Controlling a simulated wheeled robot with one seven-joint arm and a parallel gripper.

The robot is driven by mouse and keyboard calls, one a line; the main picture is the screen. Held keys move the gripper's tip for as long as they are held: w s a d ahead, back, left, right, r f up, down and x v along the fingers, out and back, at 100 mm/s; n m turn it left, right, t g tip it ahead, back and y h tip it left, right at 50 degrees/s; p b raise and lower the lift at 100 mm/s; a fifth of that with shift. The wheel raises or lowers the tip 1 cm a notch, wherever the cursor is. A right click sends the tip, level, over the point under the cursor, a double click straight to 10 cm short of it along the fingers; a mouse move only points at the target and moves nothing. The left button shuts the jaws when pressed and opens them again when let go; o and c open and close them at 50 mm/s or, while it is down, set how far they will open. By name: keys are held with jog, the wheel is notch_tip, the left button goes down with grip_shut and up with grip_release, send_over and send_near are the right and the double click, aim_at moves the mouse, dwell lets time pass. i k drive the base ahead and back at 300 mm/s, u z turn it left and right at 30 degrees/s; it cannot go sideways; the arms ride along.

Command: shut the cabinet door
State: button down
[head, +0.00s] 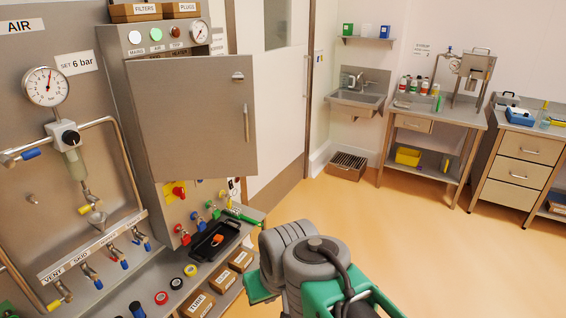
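The grey cabinet (152,47) stands at the left, with lamps and a gauge along its top. Its flat grey door (190,115) stands open, swung out from the cabinet front, with its free edge toward the right. A vertical bar handle (246,122) is near that free edge, and a small latch (238,77) is near its top. The door hides much of the cabinet's inside. My grey and green arm rises at the bottom centre, below and right of the door and apart from it. My gripper is not visible.
A gauge (46,86) and pipes are at the left. The orange floor (440,250) is clear at right. A sink (356,100) and benches stand behind.

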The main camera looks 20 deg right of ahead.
aim_at(196, 123)
jog(key=u, duration=0.25)
jog(key=i, duration=1.05)
jog(key=u, duration=0.75)
